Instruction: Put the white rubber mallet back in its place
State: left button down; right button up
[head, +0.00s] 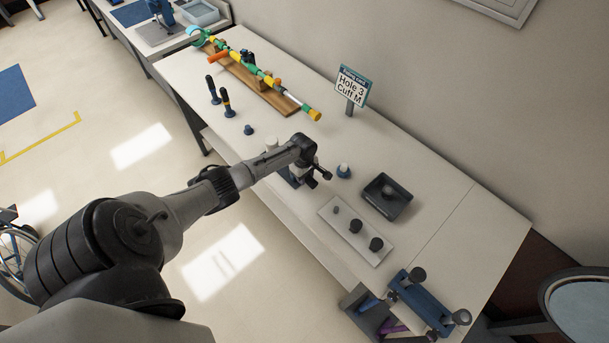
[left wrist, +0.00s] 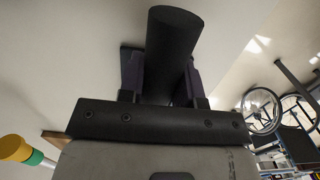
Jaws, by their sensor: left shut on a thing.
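My left gripper (head: 312,174) is over the middle of the white bench. It is shut on a thick black cylindrical handle (left wrist: 172,50), which fills the space between its fingers in the left wrist view. The handle seems to be the mallet's, but no head shows in the left wrist view. A small white block (head: 271,145) shows just behind my left wrist in the head view; I cannot tell whether it is joined to the handle. Two dark-handled tools (head: 226,102) stand in blue holders, with a low blue holder (head: 249,130) beside them. My right gripper is not in view.
A wooden board (head: 245,75) carries a coloured jointed rod at the back. A dark tray (head: 386,197), a pale plate (head: 356,231) with dark knobs, and a blue fixture (head: 427,300) lie to the right. A white-topped blue piece (head: 343,171) stands close by.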

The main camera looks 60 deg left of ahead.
pick_arm(q)
jog(key=shift+f, duration=0.2)
dwell(0.5)
jog(key=shift+f, duration=0.15)
jog(key=c, duration=0.7)
grip_release()
jog(key=shift+c, duration=0.2)
jog(key=r, duration=0.4)
jog(key=r+p, duration=0.1)
jog(key=r, duration=0.7)
jog(key=shift+a, duration=0.4)
jog(key=shift+s+r, duration=0.1)
jog(key=shift+r, duration=0.85)
